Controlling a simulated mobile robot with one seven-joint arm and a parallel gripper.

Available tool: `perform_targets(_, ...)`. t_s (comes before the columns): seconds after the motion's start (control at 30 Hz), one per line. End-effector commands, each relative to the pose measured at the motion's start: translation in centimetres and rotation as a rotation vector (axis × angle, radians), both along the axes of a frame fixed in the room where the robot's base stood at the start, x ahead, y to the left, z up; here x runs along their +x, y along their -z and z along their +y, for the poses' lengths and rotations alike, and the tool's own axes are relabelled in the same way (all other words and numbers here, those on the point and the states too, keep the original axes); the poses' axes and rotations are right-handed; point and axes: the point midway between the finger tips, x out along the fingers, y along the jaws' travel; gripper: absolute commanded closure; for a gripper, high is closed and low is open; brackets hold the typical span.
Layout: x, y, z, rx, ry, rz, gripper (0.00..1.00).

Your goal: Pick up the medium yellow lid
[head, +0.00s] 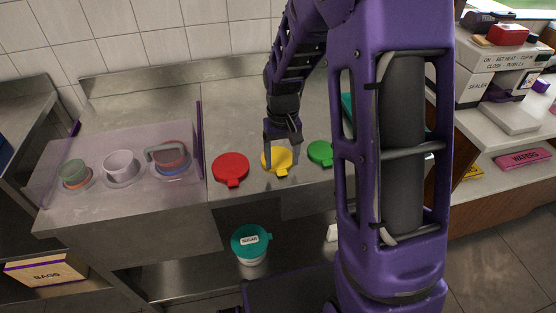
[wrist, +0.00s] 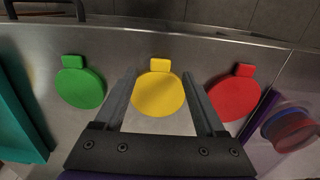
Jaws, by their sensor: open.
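The yellow lid (head: 277,160) lies flat on the steel counter, between the red lid and the green lid. It is round with a small tab, which points to the front in the head view. My gripper (head: 282,158) is open directly above it, pointing down. In the wrist view the yellow lid (wrist: 159,93) shows between the two spread fingers (wrist: 160,85), one on each side of it. Whether the fingers touch the lid I cannot tell. The gripper hides part of the lid in the head view.
The red lid (head: 231,168) and green lid (head: 320,153) lie close on either side. A clear-covered case (head: 110,140) with cups stands at the left, with a purple edge (head: 199,140). A sugar tub (head: 251,243) is on the shelf below. A tiled wall backs the counter.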

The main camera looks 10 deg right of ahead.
Motion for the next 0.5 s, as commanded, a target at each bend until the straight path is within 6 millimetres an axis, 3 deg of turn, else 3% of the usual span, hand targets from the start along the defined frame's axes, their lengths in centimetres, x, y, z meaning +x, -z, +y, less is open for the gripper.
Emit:
perform_targets(0.2, 0.0, 2.5, 0.0, 0.000, -0.001, 0.001, 0.28)
perform_targets(0.43, 0.1, 2.7, 0.0, 0.000, 0.000, -0.001, 0.28)
perform_targets(0.5, 0.1, 2.7, 0.0, 0.000, 0.000, -0.001, 0.36)
